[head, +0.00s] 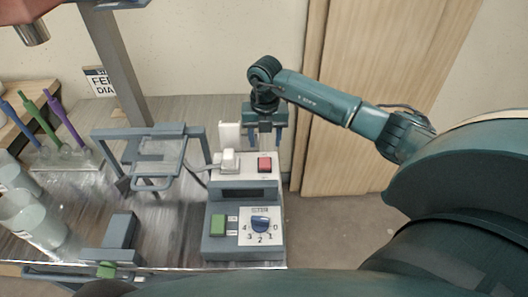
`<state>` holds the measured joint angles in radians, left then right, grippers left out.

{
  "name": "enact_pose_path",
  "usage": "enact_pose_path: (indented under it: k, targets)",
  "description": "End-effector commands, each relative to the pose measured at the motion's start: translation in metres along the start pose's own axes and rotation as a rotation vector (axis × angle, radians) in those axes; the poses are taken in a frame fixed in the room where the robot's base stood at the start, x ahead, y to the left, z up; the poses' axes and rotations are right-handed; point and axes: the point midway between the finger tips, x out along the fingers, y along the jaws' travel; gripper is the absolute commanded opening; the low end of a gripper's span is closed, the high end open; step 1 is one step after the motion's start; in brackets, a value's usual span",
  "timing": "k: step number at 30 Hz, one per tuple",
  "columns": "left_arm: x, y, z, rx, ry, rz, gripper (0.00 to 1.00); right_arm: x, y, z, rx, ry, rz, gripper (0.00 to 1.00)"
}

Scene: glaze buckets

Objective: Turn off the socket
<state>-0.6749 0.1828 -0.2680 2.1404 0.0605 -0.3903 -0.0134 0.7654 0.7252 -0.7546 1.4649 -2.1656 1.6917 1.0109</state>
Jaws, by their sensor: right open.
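A socket unit (245,172) with a pale top stands on the right end of the bench in the head view. A white plug (228,160) sits on its left side with a grey cable leading left. A red rocker switch (265,164) is on its right side; I cannot tell which way it is tipped. My right gripper (265,141) points down with its fingers apart, empty, behind and above the red switch in the picture. I cannot tell whether it touches anything. My left gripper is not in view.
In front of the socket is a grey control box (216,247) with a green button (218,225) and blue dial (261,224). A grey frame (150,131) stands left. Clear containers (32,215) and colored-handled tools (65,118) are at far left. A wooden door (345,60) is behind.

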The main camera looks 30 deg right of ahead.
Motion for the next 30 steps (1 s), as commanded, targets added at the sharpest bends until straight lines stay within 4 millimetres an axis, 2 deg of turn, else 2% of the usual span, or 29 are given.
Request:
enact_pose_path:
  k: [3,6,12,22,30]
  targets:
    - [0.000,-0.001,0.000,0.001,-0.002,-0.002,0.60,0.025,0.000,-0.001,-0.001,0.004,0.000,0.51]
    - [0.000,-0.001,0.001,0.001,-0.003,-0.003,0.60,0.040,0.000,-0.001,-0.001,0.003,0.000,0.51]
    - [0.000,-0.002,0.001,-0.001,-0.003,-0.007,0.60,0.057,0.001,0.000,-0.002,0.001,0.001,0.51]
    - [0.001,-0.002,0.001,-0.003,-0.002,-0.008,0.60,0.059,0.001,0.000,-0.002,0.000,0.002,0.50]
    - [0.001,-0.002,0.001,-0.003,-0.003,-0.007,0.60,0.059,0.001,0.000,-0.002,0.000,0.002,0.28]
